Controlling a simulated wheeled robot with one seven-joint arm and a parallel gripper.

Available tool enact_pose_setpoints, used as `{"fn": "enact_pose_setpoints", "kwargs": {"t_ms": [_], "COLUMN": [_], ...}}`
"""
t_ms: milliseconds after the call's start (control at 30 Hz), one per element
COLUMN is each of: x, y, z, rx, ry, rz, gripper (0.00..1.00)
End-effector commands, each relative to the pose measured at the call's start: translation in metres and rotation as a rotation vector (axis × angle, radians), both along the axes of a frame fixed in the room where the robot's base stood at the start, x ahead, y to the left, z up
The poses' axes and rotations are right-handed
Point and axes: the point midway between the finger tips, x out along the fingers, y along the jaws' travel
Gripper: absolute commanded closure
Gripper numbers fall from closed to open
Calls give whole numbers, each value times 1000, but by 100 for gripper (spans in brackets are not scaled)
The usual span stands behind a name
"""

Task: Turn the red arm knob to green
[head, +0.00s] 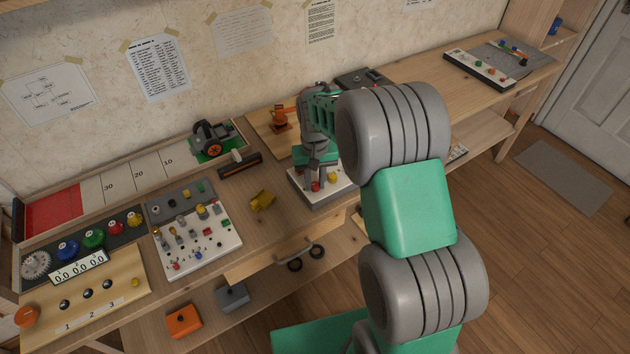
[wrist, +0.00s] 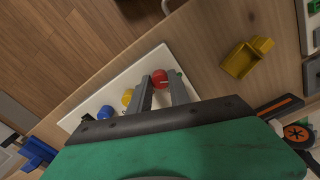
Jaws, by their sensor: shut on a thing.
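The red knob (head: 316,187) stands on a small white panel (head: 318,201) in the middle of the workbench. In the wrist view the red knob (wrist: 160,79) is a round red ball at the tips of my fingers. My gripper (wrist: 162,88) points down at the panel, with its two grey fingers closed on either side of the red knob. In the head view my gripper (head: 316,176) is right over the panel and hides part of it. A small green spot (wrist: 179,72) shows beside the right fingertip. The knob's pointer direction cannot be made out.
Yellow (wrist: 127,97) and blue (wrist: 105,112) knobs sit beside the red one on the same panel. A loose yellow part (head: 262,201) lies on the bench to the left. A board of switches (head: 218,243) is farther left. An orange-and-black tool (head: 240,166) lies behind.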

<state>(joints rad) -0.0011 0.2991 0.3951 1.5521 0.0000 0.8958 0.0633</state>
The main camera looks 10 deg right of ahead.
Motion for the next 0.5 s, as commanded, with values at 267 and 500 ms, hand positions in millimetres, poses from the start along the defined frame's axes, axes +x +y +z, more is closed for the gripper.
{"fn": "enact_pose_setpoints", "kwargs": {"t_ms": [267, 500], "x": [1, 0], "y": [0, 0], "z": [1, 0], "rx": [0, 0], "ry": [-3, -1], "rz": [-1, -1], "gripper": [70, 55]}}
